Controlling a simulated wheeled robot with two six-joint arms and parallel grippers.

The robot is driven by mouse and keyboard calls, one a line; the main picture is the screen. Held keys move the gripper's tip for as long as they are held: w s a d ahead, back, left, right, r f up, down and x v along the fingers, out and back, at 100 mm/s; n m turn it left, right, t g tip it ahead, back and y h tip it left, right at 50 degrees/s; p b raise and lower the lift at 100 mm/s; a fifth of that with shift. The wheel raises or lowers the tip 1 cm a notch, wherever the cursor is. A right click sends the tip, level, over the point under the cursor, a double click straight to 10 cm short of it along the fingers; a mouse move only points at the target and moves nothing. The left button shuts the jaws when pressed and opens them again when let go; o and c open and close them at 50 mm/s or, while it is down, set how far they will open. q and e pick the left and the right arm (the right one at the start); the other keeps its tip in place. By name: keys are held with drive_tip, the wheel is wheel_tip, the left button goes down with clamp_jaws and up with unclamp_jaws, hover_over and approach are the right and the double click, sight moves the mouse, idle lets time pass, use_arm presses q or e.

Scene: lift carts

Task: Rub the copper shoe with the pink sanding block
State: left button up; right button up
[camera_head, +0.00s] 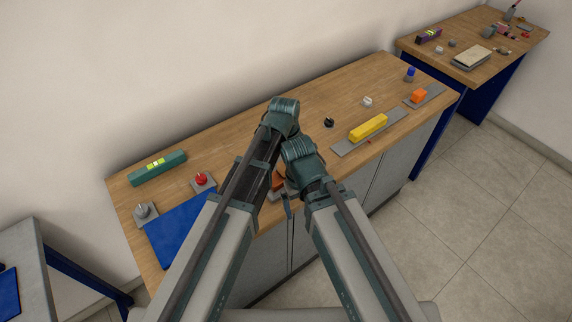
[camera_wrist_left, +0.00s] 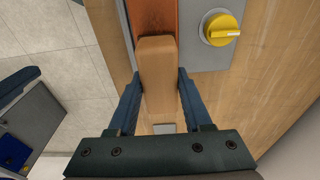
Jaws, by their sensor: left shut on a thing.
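In the left wrist view my left gripper (camera_wrist_left: 157,76) is shut on the pink sanding block (camera_wrist_left: 157,92), which looks tan-pink in this light. One dark blue finger lies on each side of it. The copper shoe (camera_wrist_left: 156,17) is a reddish-brown bar at the top of that view, on a grey plate (camera_wrist_left: 191,52). The block's far end overlaps the shoe; I cannot tell whether they touch. In the head view a bit of the copper shoe (camera_head: 278,181) shows between my arms, which hide most of this spot. My right gripper's fingers cannot be made out.
A yellow knob (camera_wrist_left: 221,28) stands on the plate beside the shoe.

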use_arm(q)
drive_tip(key=shift+w+d, duration=0.1)
wheel_tip(320, 180, up, 6)
drive_tip(key=p, duration=0.6)
idle(0.4)
wheel_tip(320, 180, up, 3)
drive_tip(key=p, duration=0.3)
drive_tip(key=shift+r, duration=0.1)
idle(0.4)
